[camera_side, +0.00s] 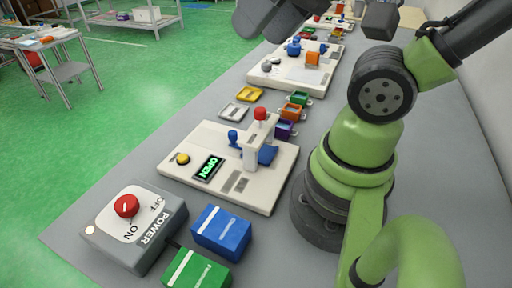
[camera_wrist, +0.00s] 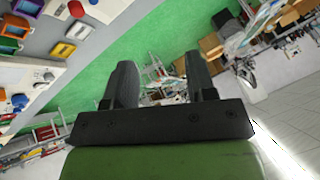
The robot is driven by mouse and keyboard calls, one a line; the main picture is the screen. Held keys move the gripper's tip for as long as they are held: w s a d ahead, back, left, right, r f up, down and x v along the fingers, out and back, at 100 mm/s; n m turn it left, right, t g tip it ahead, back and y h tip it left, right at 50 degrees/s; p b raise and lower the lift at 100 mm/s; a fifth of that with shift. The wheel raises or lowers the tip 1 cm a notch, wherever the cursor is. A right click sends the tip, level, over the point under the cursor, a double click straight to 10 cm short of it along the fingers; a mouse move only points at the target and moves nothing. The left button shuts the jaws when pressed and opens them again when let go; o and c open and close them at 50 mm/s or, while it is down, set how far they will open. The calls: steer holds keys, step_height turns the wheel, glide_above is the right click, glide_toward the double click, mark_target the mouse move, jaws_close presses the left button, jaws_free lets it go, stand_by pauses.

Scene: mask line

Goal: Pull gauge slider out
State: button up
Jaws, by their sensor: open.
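A cream station plate (camera_side: 212,138) lies on the grey bench in the side view. It carries a green display (camera_side: 208,168) reading OPEN, a yellow button (camera_side: 182,158), a blue knob (camera_side: 233,138), and an upright cream post (camera_side: 250,152) with a red knob (camera_side: 260,113). A blue part (camera_side: 267,154) sits at the post's right. I cannot tell for sure which piece is the gauge slider. My gripper (camera_wrist: 162,80) is open and empty in the wrist view, raised and pointing away from the bench. Its fingertips are not clearly seen in the side view.
A grey power box (camera_side: 135,225) with a red button, a blue box (camera_side: 221,231) and a green box (camera_side: 196,270) stand at the front. Small coloured bins (camera_side: 294,105) and trays (camera_side: 249,94) lie behind the plate. Another station (camera_side: 290,75) stands farther back. Bare bench lies left of the plate.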

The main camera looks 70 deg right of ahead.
steer(key=shift+c, duration=0.3)
steer(key=m+g, duration=0.4)
steer(key=g, duration=0.4)
glide_above(232, 131)
steer(key=w+a, duration=0.1)
steer(key=w, duration=0.1)
step_height(232, 131, down, 10)
steer(key=f, duration=0.5)
steer(key=s+f+g, duration=0.1)
steer(key=f, duration=0.5)
steer(key=s+d+f+m+g+y, duration=0.1)
steer(key=f, duration=0.5)
steer(key=shift+r, duration=0.1)
jaws_close()
steer(key=shift+w, duration=0.1)
